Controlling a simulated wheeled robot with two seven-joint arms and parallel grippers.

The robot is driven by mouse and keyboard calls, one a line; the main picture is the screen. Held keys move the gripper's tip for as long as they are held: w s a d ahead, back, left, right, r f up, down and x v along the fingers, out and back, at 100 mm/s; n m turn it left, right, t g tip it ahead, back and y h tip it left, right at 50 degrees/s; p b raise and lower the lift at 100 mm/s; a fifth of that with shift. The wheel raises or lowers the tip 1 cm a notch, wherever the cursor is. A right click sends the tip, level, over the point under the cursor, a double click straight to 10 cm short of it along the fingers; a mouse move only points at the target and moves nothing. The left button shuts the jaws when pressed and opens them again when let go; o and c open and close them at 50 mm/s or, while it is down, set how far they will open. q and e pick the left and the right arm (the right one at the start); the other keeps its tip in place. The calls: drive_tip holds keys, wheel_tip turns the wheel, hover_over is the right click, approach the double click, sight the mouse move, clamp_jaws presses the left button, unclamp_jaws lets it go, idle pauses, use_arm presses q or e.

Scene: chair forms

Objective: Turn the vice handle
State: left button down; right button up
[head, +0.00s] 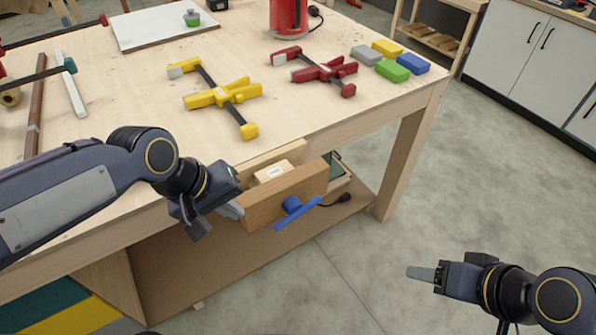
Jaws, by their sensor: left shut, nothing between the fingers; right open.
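The vice is a wooden jaw (285,194) on the front edge of the workbench, with a pale block (272,171) between it and the bench side. Its blue handle (297,213) is a bar on a round hub at the jaw's front face, tilted up to the right. My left gripper (232,211) is shut and empty, by the left end of the wooden jaw and left of the handle, apart from the handle. Whether its tip touches the jaw, I cannot tell. My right gripper (422,273) is open and empty over the floor, well right of the handle.
On the workbench (130,115) lie a yellow clamp (222,95), a red clamp (318,70) and several coloured blocks (393,69). A bench leg (408,160) stands right of the vice. The floor between handle and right gripper is clear.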

use_arm(q)
drive_tip(key=w+d+r+n+p, duration=0.1)
drive_tip(key=w+d+r+p, duration=0.2)
drive_tip(key=d+r+p, duration=0.15)
drive_tip(key=n+g+y+p, duration=0.1)
drive_tip(key=y+p, duration=0.1)
drive_tip(key=p, duration=0.2)
approach(311, 202)
drive_tip(key=x, duration=0.7)
drive_tip(key=shift+a, duration=0.15)
use_arm(e)
wheel_tip(311, 202, up, 10)
drive_tip(key=shift+w+a, duration=0.2)
drive_tip(key=shift+w, duration=0.2)
use_arm(q)
drive_tip(key=shift+r, duration=0.1)
use_arm(e)
drive_tip(key=shift+r, duration=0.1)
use_arm(q)
drive_tip(key=shift+n+g+p, duration=0.3)
drive_tip(key=shift+p, duration=0.05)
use_arm(e)
drive_tip(key=shift+r, duration=0.25)
use_arm(q)
drive_tip(key=shift+w+d+y, duration=0.1)
drive_tip(key=shift+d+y, duration=0.1)
drive_tip(key=shift+y, duration=0.1)
use_arm(e)
drive_tip(key=shift+r, duration=0.25)
